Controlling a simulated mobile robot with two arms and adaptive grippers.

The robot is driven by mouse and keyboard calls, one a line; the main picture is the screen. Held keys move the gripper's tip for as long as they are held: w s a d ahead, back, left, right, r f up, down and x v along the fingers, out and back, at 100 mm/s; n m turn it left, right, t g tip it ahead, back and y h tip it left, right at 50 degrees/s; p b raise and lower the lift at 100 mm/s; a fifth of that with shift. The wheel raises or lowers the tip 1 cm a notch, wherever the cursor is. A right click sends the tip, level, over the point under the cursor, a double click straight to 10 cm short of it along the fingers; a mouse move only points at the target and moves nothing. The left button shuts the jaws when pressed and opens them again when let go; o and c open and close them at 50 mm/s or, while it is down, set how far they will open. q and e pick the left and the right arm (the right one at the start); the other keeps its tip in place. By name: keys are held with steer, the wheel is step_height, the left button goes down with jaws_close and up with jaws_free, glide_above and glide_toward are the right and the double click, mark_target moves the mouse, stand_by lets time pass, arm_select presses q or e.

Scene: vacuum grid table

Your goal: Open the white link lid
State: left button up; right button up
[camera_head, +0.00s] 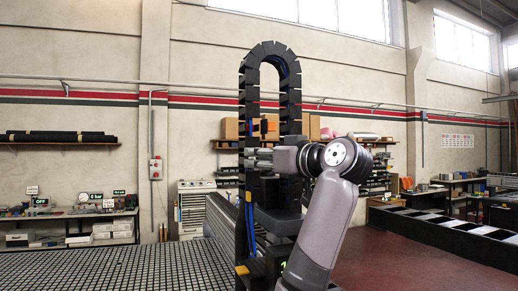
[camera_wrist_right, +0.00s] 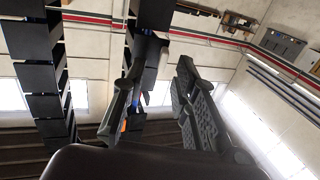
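A tall black cable chain (camera_head: 247,95) arches up over the grid table, with blue cables inside it. My right gripper (camera_head: 255,157) reaches in from the right at the chain's mid height. In the right wrist view, its two fingers (camera_wrist_right: 161,54) are spread apart with nothing clearly held. My left gripper is out of view.
The grid table (camera_head: 120,268) fills the lower left. A shelf with cardboard boxes (camera_head: 230,128) is on the wall behind the chain. A workbench (camera_head: 70,214) stands at the far left. Red floor (camera_head: 410,265) is clear at the right, before a long dark bin (camera_head: 450,232).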

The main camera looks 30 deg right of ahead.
steer(key=shift+w, duration=0.3)
steer(key=shift+c, duration=0.3)
jaws_close()
